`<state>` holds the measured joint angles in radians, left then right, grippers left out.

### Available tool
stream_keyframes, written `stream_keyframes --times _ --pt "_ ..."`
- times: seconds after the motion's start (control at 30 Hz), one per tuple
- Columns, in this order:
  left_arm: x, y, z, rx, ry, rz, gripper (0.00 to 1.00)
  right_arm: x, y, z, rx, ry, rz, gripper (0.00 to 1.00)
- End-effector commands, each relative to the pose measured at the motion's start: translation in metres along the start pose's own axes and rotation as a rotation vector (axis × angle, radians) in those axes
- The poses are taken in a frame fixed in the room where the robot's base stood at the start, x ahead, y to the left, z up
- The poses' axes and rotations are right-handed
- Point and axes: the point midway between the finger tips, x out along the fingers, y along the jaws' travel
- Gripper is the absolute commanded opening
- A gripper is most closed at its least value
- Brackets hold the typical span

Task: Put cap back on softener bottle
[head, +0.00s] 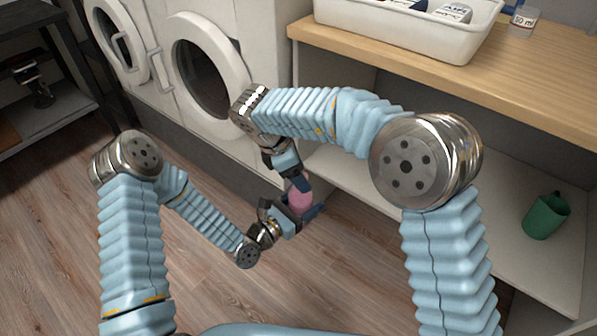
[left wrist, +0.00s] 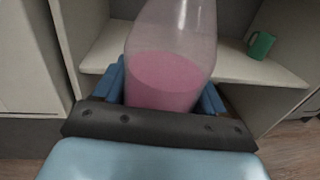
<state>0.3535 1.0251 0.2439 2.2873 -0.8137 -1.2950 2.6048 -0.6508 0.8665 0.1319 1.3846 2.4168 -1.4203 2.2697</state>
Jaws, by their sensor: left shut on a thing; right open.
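The softener bottle (head: 299,199) is translucent with pink liquid inside, in front of the lower shelf. In the left wrist view the bottle (left wrist: 172,62) stands between the blue fingers, its top cut off by the frame edge. My left gripper (head: 303,212) is shut on the bottle's lower part and holds it up. My right gripper (head: 298,182) is open right above the bottle, pointing down, and hides its neck. I cannot make out the cap in either view.
A white tray (head: 420,30) with items and a small jar (head: 522,21) are on the wooden counter (head: 500,75). White front-loading washers (head: 205,75) stand behind. The wooden floor at left is clear.

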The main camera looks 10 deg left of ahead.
Motion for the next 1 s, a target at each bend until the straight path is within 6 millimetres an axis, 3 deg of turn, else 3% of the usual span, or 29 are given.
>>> stream_keyframes --times 0.33,0.63,0.67,0.73,0.87,1.0 --pt "0.0 0.0 0.001 0.001 -0.002 0.0 0.0 -0.037 0.0 0.016 -0.001 0.002 0.002 0.64" --pt "0.0 0.0 0.001 0.0 -0.002 0.0 0.0 -0.041 0.0 0.017 -0.002 0.001 0.001 0.64" --pt "0.0 0.0 0.001 0.0 -0.002 0.0 0.0 -0.04 0.0 0.017 -0.002 0.001 0.001 0.59" --pt "0.0 0.0 0.001 0.0 -0.002 0.0 0.0 -0.04 0.002 0.018 -0.007 -0.001 0.011 0.59" --pt "0.0 0.0 0.001 0.0 -0.002 0.0 0.0 -0.042 0.021 0.023 -0.067 -0.016 0.104 0.59" --pt "0.0 0.0 0.001 0.0 -0.002 0.0 0.0 -0.053 0.07 0.034 -0.244 -0.084 0.34 0.59"
